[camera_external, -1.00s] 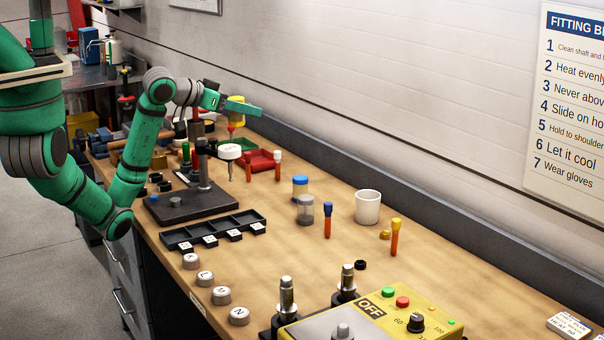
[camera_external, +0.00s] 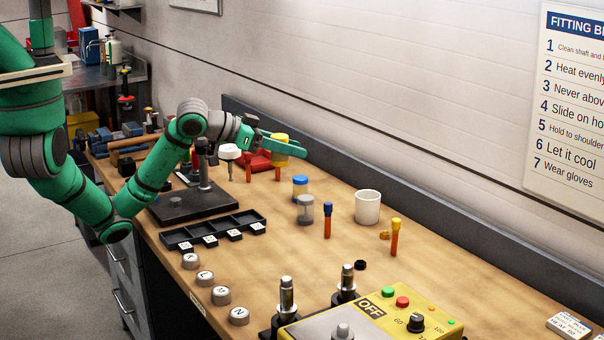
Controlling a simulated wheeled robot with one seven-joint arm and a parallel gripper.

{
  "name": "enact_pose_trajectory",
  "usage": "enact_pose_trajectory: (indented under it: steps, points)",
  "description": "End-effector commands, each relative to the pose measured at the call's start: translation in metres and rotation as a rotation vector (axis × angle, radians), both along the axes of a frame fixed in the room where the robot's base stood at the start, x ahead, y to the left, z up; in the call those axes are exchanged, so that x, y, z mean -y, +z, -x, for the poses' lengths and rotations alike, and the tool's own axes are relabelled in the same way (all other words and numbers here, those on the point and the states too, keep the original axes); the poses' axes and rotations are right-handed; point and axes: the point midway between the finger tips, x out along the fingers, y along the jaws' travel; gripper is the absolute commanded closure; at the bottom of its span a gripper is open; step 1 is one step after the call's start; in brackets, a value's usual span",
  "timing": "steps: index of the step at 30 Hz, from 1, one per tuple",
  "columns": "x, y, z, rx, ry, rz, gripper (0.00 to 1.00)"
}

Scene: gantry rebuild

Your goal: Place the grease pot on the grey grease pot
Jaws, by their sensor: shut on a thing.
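My gripper (camera_external: 284,147) is shut on a yellow-topped grease pot (camera_external: 279,158) and holds it upright above the bench, behind and left of the other pots. A blue-lidded pot (camera_external: 300,187) stands just behind the grey one. The green fingers hide the middle of the held pot.
A white cup (camera_external: 367,207) stands right of the pots, and a blue-topped orange stick (camera_external: 327,222) stands close to the grey pot. A black stand (camera_external: 186,206) and a black compartment tray (camera_external: 256,217) lie left. Open bench lies in front of the grey pot.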

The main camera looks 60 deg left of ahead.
Motion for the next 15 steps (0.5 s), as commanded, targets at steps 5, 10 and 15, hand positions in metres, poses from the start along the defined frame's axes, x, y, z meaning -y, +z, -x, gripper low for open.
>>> enact_pose_trajectory:
  steps: [5, 10, 15]
  points:
    - [-0.001, -0.021, -0.037, -0.004, 0.001, -0.001, 0.92]
    - [-0.001, -0.048, -0.059, -0.003, 0.001, -0.001, 0.92]
    - [0.0, -0.062, -0.071, -0.001, 0.001, -0.002, 0.92]
